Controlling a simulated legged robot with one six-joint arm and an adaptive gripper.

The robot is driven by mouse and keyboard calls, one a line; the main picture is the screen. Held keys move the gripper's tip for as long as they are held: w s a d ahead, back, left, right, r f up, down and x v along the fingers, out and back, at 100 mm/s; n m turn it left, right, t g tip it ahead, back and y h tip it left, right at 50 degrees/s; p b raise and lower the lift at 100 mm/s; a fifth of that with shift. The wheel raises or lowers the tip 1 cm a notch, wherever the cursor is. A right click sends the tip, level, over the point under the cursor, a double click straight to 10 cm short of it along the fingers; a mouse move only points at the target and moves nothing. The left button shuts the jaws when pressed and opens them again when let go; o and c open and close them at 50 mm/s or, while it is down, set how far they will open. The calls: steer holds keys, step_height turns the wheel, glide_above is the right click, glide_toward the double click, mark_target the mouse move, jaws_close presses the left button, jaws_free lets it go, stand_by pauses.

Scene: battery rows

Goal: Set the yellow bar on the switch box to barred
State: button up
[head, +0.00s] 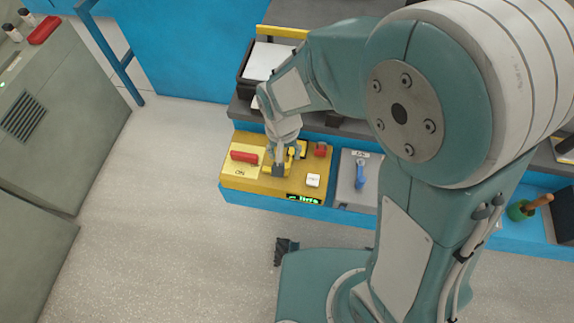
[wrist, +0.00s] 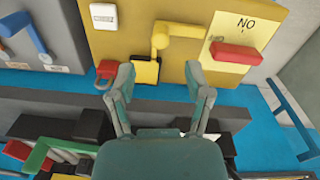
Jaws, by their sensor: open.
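The yellow switch box (head: 270,188) stands below my arm in the head view. It also fills the upper middle of the wrist view (wrist: 205,15). On its face the yellow bar (wrist: 184,30) lies sideways from a rounded end (wrist: 160,41) towards the red handle (wrist: 235,53). A small yellow block with dark edges (wrist: 146,71) sits just below that rounded end. Contact cannot be told. In the head view my gripper (head: 279,168) hides much of the bar.
A red padlock (wrist: 106,72) is close by my left fingertip. The box also carries a white button (head: 313,180) and a green display (head: 303,198). A grey box with a blue lever (head: 360,176) stands beside it. A dark shelf with trays lies behind.

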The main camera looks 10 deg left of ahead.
step_height(320, 180, down, 6)
steer(key=shift+f, duration=0.1)
steer(key=shift+d+f, duration=0.1)
steer(key=shift+f, duration=0.65)
